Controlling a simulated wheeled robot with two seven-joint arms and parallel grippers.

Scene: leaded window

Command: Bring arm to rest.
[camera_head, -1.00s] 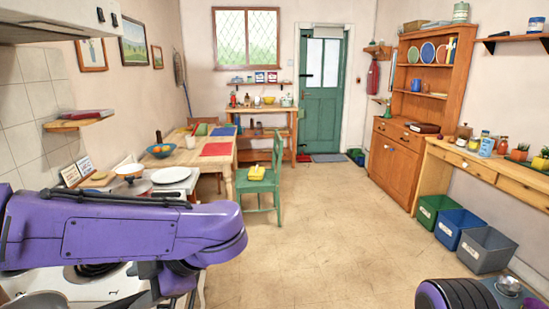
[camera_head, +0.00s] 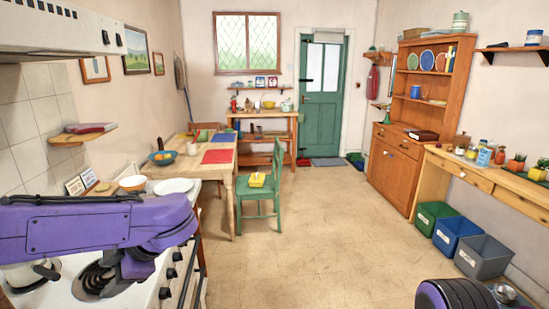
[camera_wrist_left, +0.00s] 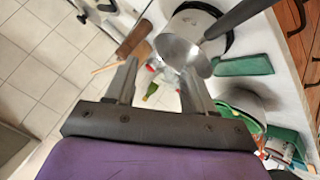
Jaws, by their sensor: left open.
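My left arm (camera_head: 95,228) comes in from the left above the white stove (camera_head: 148,290). My left gripper (camera_wrist_left: 160,78) shows in the left wrist view with its two fingers apart and nothing between them. Beyond the fingers, a metal saucepan (camera_wrist_left: 180,45) with a dark handle lies apart from them, toward the upper right. In the head view the left fingers cannot be made out. My right gripper is not seen.
A table (camera_head: 212,168) with a bowl (camera_head: 162,158) and mats stands behind the stove. A green chair (camera_head: 262,192) stands beside it. Bins (camera_head: 483,256) line the right wall under a bench (camera_head: 490,176). The middle floor (camera_head: 320,220) is clear.

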